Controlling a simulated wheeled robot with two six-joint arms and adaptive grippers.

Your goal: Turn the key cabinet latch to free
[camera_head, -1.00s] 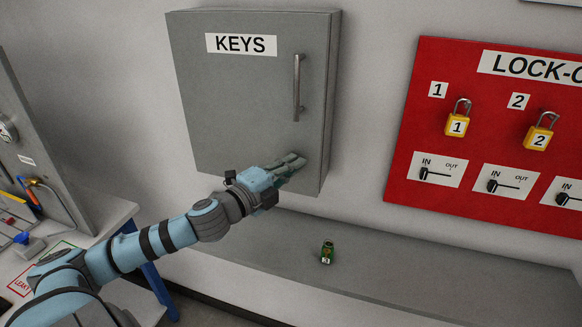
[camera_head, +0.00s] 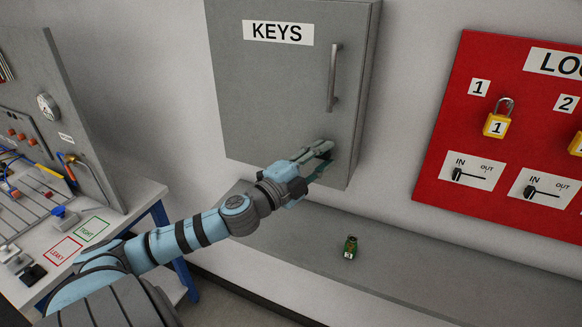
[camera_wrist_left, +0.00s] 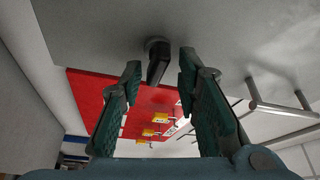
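The grey key cabinet (camera_head: 275,85) hangs on the wall with its door shut. Its small dark latch (camera_wrist_left: 158,60) shows in the left wrist view as a short black lever on a round base on the door. My left gripper (camera_head: 322,152) is at the lower right of the door, below the handle. In the left wrist view my left gripper (camera_wrist_left: 159,75) is open, one green finger on each side of the latch, with visible gaps. In the head view the gripper largely hides the latch. My right gripper is not in view.
A vertical bar handle (camera_head: 334,78) is above the gripper on the door. A grey shelf (camera_head: 420,275) below holds a small green padlock-like item (camera_head: 350,247). A red lock-out board (camera_head: 440,150) hangs at the right. A workbench (camera_head: 110,215) stands at the left.

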